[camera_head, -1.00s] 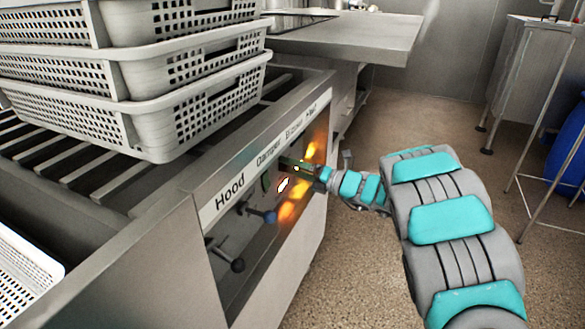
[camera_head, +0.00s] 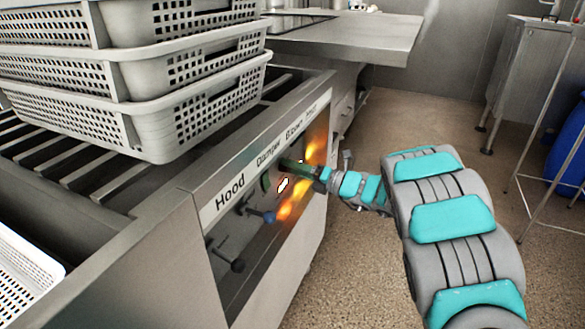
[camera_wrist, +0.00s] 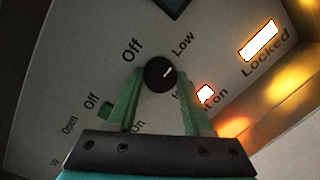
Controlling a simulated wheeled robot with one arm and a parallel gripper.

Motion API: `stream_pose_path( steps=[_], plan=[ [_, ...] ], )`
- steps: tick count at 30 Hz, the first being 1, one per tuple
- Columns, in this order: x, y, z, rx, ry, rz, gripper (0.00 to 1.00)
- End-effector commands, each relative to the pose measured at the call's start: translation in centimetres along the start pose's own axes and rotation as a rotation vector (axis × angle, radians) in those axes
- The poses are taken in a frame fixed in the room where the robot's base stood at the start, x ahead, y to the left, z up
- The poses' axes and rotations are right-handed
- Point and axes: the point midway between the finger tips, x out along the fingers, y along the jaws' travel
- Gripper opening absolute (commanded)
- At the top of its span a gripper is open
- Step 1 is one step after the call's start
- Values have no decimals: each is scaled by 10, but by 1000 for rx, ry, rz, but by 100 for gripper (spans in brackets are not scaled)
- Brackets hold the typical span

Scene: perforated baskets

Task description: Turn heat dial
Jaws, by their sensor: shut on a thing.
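The heat dial (camera_wrist: 153,76) is a round black knob with a white pointer mark, seen in the wrist view. Its mark points up and right, toward the word "Low"; "Off" is printed at its upper left. A third label at its lower right is partly hidden by a finger. My gripper (camera_wrist: 160,88) has its green fingers on both sides of the dial and is shut on it. In the head view my gripper (camera_head: 292,164) reaches the control panel (camera_head: 240,191) from the right, and the dial is hidden there.
Orange-white indicator lights glow on the panel, one beside "Locked" (camera_wrist: 262,40). Stacked grey baskets (camera_head: 190,110) stand on the rollers above.

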Motion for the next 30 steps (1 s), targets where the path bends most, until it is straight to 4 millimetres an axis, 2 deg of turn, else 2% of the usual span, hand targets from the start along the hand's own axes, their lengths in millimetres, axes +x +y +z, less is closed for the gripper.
stream_pose_path(
  steps=[11, 30],
  plan=[
    [1, 1, 0, -65, -5, 7, 0],
    [1, -1, -2, -277, -16, 24, 0]
  ],
)
